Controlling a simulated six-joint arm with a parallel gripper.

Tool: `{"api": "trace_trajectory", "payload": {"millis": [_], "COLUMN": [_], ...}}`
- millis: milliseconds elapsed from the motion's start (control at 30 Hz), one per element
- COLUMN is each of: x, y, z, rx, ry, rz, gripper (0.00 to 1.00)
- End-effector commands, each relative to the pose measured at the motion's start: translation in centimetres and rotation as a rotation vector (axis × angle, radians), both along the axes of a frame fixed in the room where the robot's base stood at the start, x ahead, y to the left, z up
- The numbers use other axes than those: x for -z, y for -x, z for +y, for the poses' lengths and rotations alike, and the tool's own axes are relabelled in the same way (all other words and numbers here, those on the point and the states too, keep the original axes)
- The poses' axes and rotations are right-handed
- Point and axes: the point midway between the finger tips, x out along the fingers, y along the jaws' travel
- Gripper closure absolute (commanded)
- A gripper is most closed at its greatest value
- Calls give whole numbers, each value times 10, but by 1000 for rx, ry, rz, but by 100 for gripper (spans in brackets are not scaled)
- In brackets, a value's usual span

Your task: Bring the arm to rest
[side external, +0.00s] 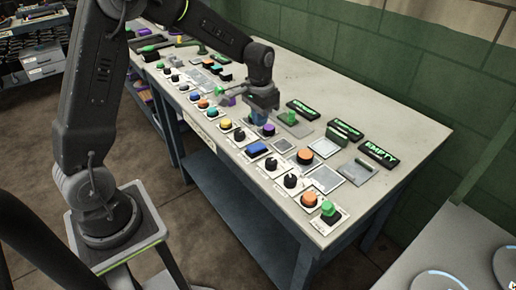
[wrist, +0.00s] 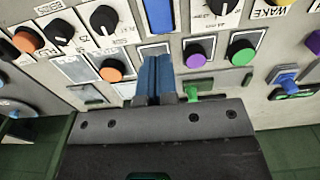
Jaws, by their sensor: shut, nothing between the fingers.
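My gripper (side external: 257,118) is over the middle of the control bench (side external: 400,190) in the side external view, with its blue fingers pointing down. The wrist view shows the two fingers (wrist: 155,68) side by side, shut and empty. A purple knob (wrist: 195,55) and a green knob (wrist: 241,51) are to the right of the fingers in that view, and an orange knob (wrist: 112,71) is to the left. In the side external view a purple knob (side external: 268,130) is just beside the fingers. Whether the fingertips touch the bench cannot be told.
Rows of knobs and buttons fill the bench top, including a blue button (side external: 256,149) and an orange knob (side external: 305,156). Dark signs stand at the back, one reading EMPTY (side external: 379,153). A green block wall (side external: 350,45) is behind. A white surface (side external: 440,255) is at the lower right.

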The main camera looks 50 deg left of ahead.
Motion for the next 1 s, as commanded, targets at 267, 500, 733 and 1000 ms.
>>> {"api": "trace_trajectory", "payload": {"millis": [267,500,733,1000], "x": [-78,-127,-142,-139], "y": [53,127,194,226], "z": [-31,-59,-76,-82], "rx": [3,3,4,2], "ry": [-19,-21,-10,2], "rz": [-140,-287,-416,-482], "gripper": [100,100,100,100]}}
